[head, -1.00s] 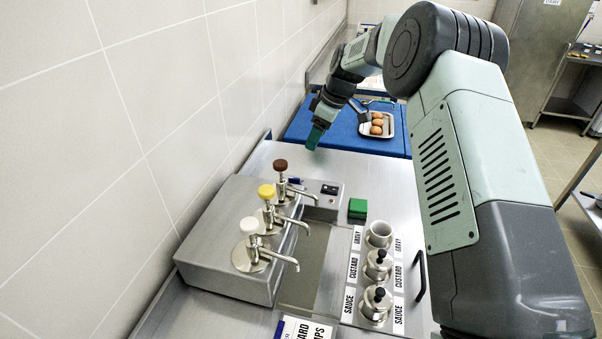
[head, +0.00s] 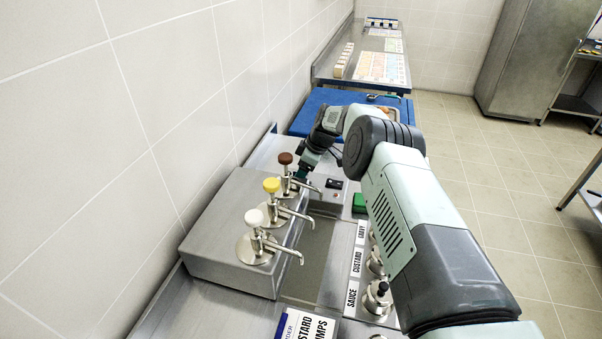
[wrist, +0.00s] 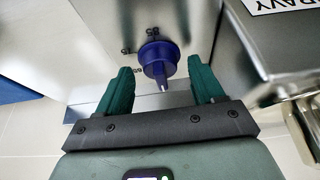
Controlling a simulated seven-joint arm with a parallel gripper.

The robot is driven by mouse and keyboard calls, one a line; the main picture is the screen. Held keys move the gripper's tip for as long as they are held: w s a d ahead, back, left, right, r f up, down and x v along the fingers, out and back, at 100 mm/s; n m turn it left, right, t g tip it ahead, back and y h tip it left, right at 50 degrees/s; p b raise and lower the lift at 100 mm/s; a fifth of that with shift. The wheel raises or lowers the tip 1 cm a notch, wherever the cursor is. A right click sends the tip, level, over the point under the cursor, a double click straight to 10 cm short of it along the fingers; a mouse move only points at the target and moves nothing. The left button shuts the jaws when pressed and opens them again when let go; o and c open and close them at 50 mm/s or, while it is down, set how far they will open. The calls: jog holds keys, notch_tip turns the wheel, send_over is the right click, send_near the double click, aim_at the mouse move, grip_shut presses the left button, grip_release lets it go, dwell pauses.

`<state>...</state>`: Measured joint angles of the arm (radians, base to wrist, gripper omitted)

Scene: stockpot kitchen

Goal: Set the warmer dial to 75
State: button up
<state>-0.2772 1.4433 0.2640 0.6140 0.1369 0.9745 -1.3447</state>
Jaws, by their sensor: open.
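The warmer dial (wrist: 158,60) is a dark blue knob with a pointer on the steel face of the warmer (head: 215,235). In the wrist view my gripper (wrist: 163,82) is open, with one green finger on each side of the dial and gaps between fingers and knob. The knob's pointer sticks out toward the gripper's palm. In the head view my gripper (head: 300,174) is at the far end of the warmer, beside the brown-topped pump, and the dial is hidden there.
Pumps with brown (head: 285,158), yellow (head: 271,185) and white (head: 254,218) tops stand on the warmer close to my gripper. A black switch panel (head: 333,184) and a green block (head: 359,202) are to the right. Lidded pots (head: 377,297) stand front right.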

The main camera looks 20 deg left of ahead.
jog(key=shift+a+f, duration=0.15)
jog(key=shift+f, duration=0.2)
jog(key=shift+c, duration=0.4)
jog(key=c, duration=0.9)
jog(key=shift+m+t, duration=0.6)
jog(key=shift+m, duration=1)
jog(key=shift+c, duration=0.2)
jog(key=o, duration=1)
jog(key=shift+s, duration=0.1)
jog(key=v, duration=1.1)
